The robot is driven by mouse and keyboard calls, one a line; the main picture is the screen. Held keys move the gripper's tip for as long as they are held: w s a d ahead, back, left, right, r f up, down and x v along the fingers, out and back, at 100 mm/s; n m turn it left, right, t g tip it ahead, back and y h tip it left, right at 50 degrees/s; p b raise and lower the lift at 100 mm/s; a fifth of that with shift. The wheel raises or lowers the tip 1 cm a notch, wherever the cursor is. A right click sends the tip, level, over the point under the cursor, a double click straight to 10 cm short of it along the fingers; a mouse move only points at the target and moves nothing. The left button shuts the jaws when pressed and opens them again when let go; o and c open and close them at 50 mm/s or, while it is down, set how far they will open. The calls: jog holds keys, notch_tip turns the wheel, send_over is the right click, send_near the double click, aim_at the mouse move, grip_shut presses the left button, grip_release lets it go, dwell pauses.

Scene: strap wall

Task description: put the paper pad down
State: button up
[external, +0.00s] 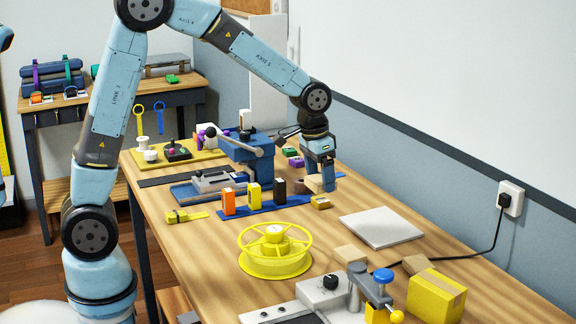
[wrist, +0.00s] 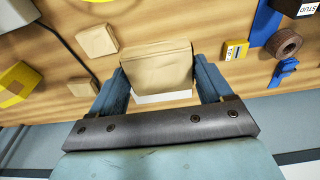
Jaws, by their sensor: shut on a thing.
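The paper pad appears to be the tan block (wrist: 157,62) between the two blue fingers of my gripper (wrist: 160,75) in the wrist view. The fingers are shut on its sides. In the external view my gripper (external: 322,183) points down over the far right part of the workbench, and a small tan part of the pad (external: 313,184) shows beside a finger. The pad seems held above the bench top; the gap under it is hard to judge.
A pale flat plate (external: 380,227) lies on the bench to the right of my gripper, with tan blocks (external: 351,255) in front of it. A blue strip (external: 265,206) with small boxes, a blue vise (external: 250,150) and a yellow spool (external: 275,250) stand nearby. The wall is close behind.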

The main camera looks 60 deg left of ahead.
jog(key=w+d, duration=0.2)
jog(key=w, duration=0.1)
send_over(382, 225)
jog(key=s, duration=0.2)
jog(key=f, duration=0.8)
jog(key=shift+w+a+f, duration=0.1)
jog(key=shift+w+f, duration=0.1)
jog(key=shift+f, duration=0.15)
jog(key=shift+w+f, duration=0.45)
jog(key=shift+f, duration=0.05)
jog(key=shift+w+f, duration=0.15)
jog(key=shift+f, duration=1.55)
jog(key=shift+f, duration=0.1)
jog(key=o, duration=0.9)
